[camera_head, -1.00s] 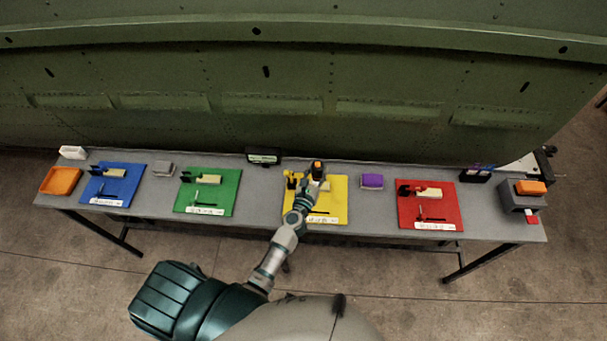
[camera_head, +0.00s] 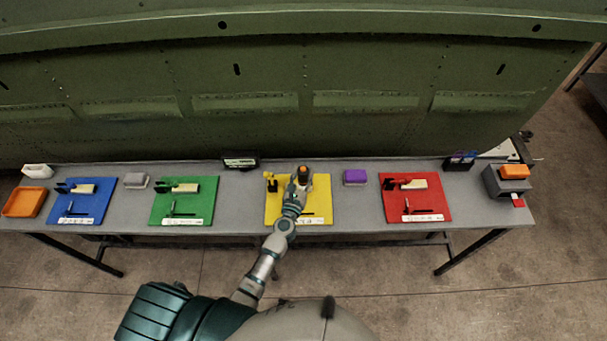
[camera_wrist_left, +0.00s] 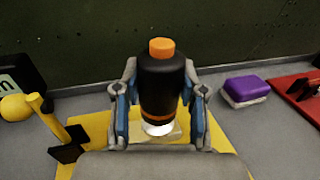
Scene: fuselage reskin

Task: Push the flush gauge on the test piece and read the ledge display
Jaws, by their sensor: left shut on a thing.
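The flush gauge (camera_wrist_left: 160,85) is a black cylinder with an orange cap and a pale lower end. In the left wrist view my left gripper (camera_wrist_left: 158,112) has its blue-padded fingers on either side of it, shut on it. The gauge stands upright over a pale test piece (camera_wrist_left: 174,133) on the yellow board (camera_head: 322,190); I cannot tell whether it touches. In the head view my left gripper (camera_head: 302,184) is over the yellow board and hides most of the piece. My right gripper is not in view.
Blue (camera_head: 92,208), green (camera_head: 160,208) and red (camera_head: 440,202) boards share the grey table (camera_head: 352,212). A yellow upright fixture (camera_wrist_left: 60,130) stands left of the gripper. A purple block (camera_head: 355,176) lies to its right. The green fuselage (camera_head: 300,70) rises behind.

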